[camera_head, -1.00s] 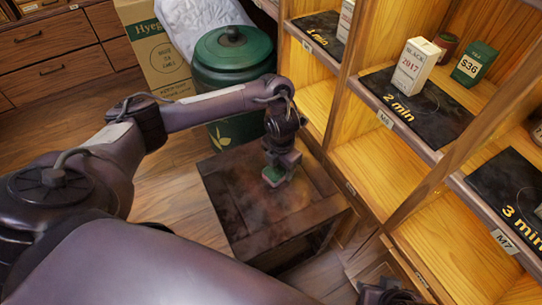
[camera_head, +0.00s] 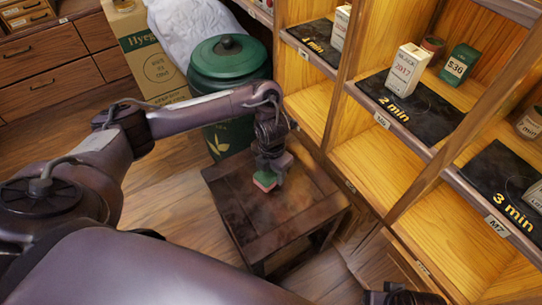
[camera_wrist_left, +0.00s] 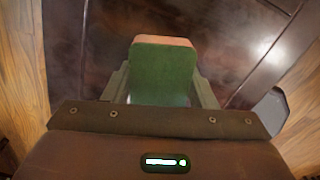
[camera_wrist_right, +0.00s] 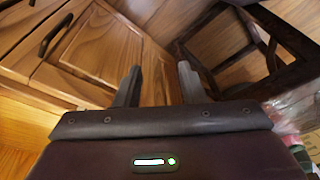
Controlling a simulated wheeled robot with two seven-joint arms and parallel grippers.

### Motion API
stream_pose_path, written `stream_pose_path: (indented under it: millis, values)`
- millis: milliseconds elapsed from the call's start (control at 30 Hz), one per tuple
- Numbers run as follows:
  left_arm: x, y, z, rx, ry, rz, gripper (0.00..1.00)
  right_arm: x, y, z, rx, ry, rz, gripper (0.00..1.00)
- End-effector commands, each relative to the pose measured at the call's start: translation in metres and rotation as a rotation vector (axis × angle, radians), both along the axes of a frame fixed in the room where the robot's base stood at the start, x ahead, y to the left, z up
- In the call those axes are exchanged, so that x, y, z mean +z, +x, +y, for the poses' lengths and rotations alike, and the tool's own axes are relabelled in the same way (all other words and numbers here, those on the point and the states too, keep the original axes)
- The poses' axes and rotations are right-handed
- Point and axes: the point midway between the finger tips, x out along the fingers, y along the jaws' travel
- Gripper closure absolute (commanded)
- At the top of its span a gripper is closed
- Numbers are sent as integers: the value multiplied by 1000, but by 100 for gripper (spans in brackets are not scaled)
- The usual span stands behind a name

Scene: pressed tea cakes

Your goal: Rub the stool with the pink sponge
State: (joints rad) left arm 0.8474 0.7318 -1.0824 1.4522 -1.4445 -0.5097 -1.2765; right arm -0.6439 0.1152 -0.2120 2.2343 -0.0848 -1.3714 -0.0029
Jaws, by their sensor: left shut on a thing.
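The stool (camera_head: 285,212) is dark brown wood with a square top that has cloudy, smudged marks. It stands on the floor in the middle of the head view. My left gripper (camera_head: 268,170) is over the stool's far part and is shut on the sponge (camera_head: 264,181), which has a green face and a pink side. In the left wrist view the sponge (camera_wrist_left: 163,72) sits between the fingers, over the stool top (camera_wrist_left: 75,50); I cannot tell whether it touches. My right gripper (camera_wrist_right: 156,85) is open and empty; the stool's legs (camera_wrist_right: 262,45) show beyond it.
A green lidded bin (camera_head: 228,65) stands behind the stool, next to a cardboard box (camera_head: 155,65) and a white sack (camera_head: 195,25). The wooden shelf (camera_head: 375,170) with tea boxes stands close on the right. Floor left of the stool is clear.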

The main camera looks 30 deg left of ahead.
Motion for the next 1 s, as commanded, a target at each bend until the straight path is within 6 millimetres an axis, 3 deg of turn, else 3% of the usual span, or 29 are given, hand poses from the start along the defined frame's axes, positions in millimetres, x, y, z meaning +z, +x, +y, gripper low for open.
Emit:
stream_pose_path:
  millis: [267, 1000]
  values:
    - [31, 1, 0, 8, -1, -2, 67, 1, -7, -20, -45, -53, 106, 64]
    - [49, 1, 0, 16, -1, -2, 67, -69, -1, -25, -70, -47, 87, 64]
